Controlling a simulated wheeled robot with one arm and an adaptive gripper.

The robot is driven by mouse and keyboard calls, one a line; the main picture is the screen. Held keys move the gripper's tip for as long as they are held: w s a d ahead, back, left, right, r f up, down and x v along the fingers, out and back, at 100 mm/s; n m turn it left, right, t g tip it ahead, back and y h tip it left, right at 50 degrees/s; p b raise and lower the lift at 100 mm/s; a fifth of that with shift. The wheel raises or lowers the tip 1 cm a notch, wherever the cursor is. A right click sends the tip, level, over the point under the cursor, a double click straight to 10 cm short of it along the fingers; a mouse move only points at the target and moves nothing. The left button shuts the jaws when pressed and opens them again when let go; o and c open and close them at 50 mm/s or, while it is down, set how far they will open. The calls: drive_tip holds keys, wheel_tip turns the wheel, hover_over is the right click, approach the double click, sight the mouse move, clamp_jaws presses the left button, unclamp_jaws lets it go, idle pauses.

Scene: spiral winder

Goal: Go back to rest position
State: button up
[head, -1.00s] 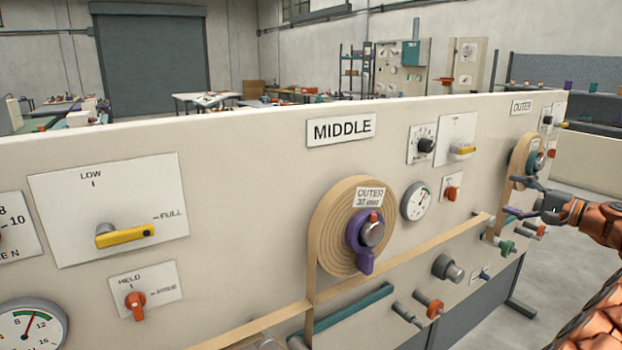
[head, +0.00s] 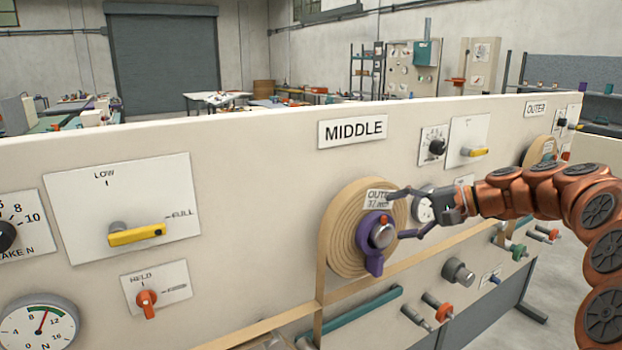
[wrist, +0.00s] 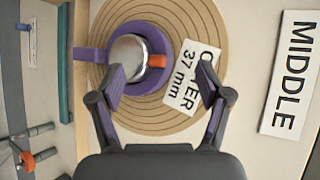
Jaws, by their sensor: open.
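My gripper (head: 398,213) is open and empty in the head view, in front of the middle panel's roll. In the wrist view its two fingers (wrist: 163,92) are spread wide. The tan spiral roll (head: 339,232) carries a purple hub with a lever (head: 373,262) pointing down and a silver knob (head: 383,236) with an orange mark. In the wrist view the silver knob (wrist: 127,58) lies just beyond the left fingertip; I cannot tell whether they touch. The "OUTER 37 mm" label (wrist: 190,78) shows between the fingers. My arm partly hides the dial beside the roll.
The "MIDDLE" sign (head: 353,131) is above the roll. A yellow handle (head: 137,235) and an orange switch (head: 146,299) are on the left. Pegs and an orange knob (head: 437,306) stick out below right. A second roll (head: 541,150) is at the far right.

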drive_tip(key=s+a+f+n+g+h, duration=0.25)
drive_tip(key=s+a+f, duration=0.2)
drive_tip(key=s, duration=0.55)
drive_tip(key=s+a+f+n+g+h, duration=0.1)
drive_tip(key=s+a+f+g+h, duration=0.2)
drive_tip(key=s+a, duration=0.5)
drive_tip(key=s+d+f+h, duration=0.2)
drive_tip(key=s+d+f, duration=0.1)
drive_tip(key=s, duration=0.5)
drive_tip(key=s+d+f+n+g+h, duration=0.1)
drive_tip(key=s+d+f, duration=0.3)
drive_tip(key=s, duration=0.4)
drive_tip(key=s+d+f+n+h, duration=0.1)
drive_tip(key=s+d+f+h, duration=0.3)
drive_tip(key=s, duration=0.5)
drive_tip(key=shift+d+f, duration=0.2)
drive_tip(key=shift+f, duration=0.15)
